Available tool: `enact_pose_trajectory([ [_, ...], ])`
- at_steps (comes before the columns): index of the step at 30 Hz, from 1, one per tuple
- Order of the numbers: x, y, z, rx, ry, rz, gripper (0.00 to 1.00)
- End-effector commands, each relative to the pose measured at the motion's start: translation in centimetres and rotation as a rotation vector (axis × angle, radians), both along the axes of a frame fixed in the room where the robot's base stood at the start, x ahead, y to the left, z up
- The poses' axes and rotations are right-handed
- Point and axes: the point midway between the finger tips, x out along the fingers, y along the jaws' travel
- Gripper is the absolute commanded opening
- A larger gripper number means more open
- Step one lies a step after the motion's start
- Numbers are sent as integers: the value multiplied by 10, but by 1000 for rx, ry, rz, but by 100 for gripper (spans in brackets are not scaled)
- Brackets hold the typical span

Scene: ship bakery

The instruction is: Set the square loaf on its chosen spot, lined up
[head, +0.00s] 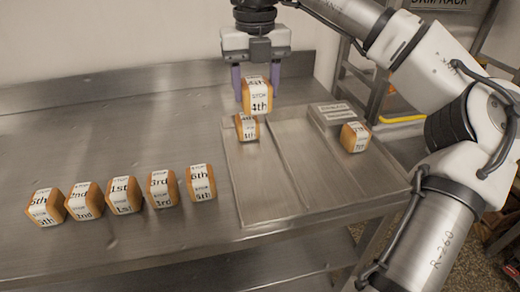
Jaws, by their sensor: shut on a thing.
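My gripper (256,88), with two purple fingers, is shut on a square loaf (258,97) with a white band reading "STOP 4th". The held loaf is upright and appears raised above the steel tray (295,178). Another banded loaf (247,128) stands just below it in the picture, at the far end of the tray's left lane; the held loaf partly covers it. I cannot tell the gap between the two. A further loaf (354,138) stands at the far end of the right lane, slightly turned.
On the steel table (120,115), several banded loaves stand in a row at left, including "2nd" (84,201), "1st" (123,195) and "3rd" (162,189).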

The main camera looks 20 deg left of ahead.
Motion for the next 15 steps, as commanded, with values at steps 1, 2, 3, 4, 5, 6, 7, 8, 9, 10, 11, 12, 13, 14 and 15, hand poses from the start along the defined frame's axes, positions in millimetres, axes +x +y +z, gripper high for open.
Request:
enact_pose_trajectory([
  [1,0,-1,-15,-1,4,1,27],
  [2,0,-1,-24,-1,4,0,27],
  [3,-1,-1,-34,0,4,1,27],
  [4,-1,-1,-42,1,4,2,27],
  [5,-1,-1,-50,0,4,2,27],
  [6,-1,-1,-60,-1,4,1,27],
  [7,-1,0,-67,1,4,1,27],
  [8,-1,0,-73,1,3,0,27],
  [9,-1,0,-81,1,3,1,27],
  [10,-1,0,-86,0,4,0,27],
  [11,-1,0,-90,1,3,0,27],
  [12,0,0,-95,2,1,0,27],
  [13,0,0,-97,1,1,0,27],
  [14,0,0,-99,1,1,-1,27],
  [15,0,0,-101,1,1,-1,27],
])
